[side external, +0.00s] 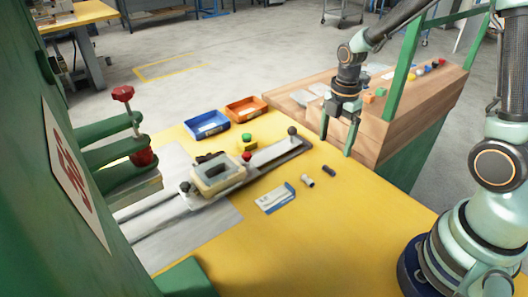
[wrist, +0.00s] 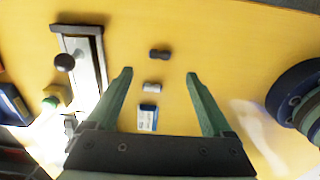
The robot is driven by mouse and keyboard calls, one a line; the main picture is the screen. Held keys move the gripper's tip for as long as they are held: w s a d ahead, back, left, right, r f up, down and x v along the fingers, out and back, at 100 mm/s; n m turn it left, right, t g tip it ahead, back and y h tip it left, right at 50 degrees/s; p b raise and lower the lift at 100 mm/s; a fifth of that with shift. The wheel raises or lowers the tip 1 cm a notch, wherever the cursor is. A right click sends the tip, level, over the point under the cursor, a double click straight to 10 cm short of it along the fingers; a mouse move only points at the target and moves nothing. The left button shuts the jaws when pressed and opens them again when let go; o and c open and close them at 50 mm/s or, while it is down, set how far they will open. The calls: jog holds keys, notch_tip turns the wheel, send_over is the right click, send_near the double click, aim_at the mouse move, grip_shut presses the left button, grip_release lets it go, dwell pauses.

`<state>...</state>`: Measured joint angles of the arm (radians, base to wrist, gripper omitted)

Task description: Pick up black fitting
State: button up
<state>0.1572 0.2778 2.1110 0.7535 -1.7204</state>
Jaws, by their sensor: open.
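The black fitting (side external: 328,170) is a small dark cylinder lying on the yellow table. In the wrist view the black fitting (wrist: 159,54) lies just beyond the fingertips, roughly midway between their lines. My gripper (side external: 336,147) is open and empty, above the table near the black fitting. In the wrist view my gripper (wrist: 160,73) has its fingers spread wide, with nothing held. Nothing hides the fitting in either view.
A pale grey fitting (side external: 307,181) and a blue-and-white card (side external: 276,198) lie beside the black one. A metal slide fixture (side external: 275,155) with a knob, a blue tray (side external: 206,125) and an orange tray (side external: 246,109) stand further left.

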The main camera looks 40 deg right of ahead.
aim_at(329, 168)
jog(key=shift+f, duration=4.25)
grip_shut()
